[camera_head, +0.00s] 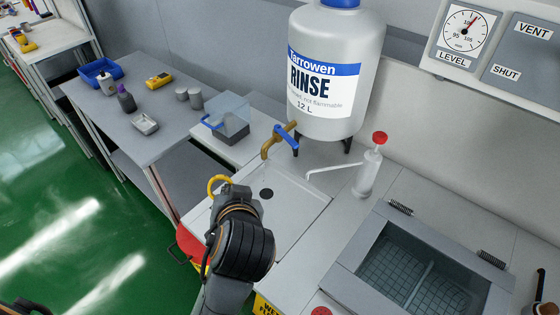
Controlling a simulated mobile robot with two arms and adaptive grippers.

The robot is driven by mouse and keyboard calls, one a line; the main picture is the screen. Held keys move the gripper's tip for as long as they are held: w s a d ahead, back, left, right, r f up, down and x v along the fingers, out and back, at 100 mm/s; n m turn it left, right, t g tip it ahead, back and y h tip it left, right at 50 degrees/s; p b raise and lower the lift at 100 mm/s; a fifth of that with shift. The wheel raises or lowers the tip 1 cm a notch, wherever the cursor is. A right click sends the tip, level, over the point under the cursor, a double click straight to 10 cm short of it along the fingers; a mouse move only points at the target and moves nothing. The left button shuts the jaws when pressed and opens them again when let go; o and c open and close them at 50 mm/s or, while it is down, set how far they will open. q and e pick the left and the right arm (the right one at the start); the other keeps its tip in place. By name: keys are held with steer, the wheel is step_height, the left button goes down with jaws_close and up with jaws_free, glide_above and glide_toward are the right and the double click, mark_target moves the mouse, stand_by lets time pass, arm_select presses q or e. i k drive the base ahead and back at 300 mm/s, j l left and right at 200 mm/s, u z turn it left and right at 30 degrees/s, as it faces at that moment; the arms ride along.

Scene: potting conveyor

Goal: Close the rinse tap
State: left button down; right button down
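The rinse tap (270,145) is a brass spout at the foot of the large white rinse tank (337,55). Its blue lever (287,138) slants down to the right across the tap body. The spout hangs over a white sink tray (305,205) with a dark drain; I see no clear stream of water. One of my arms rises from the bottom centre, its dark wrist in front of the tray and below the tap, apart from the lever.
A white pump bottle with a red top (369,168) stands right of the tap. A clear blue-edged box (228,117) stands to its left. A lidded basin (420,270) lies at lower right. A grey side table (158,110) holds small items.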

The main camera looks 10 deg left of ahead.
mark_target(278, 128)
steer(key=k+l+u, duration=0.1)
steer(key=k+u, duration=0.75)
steer(key=i, duration=0.05)
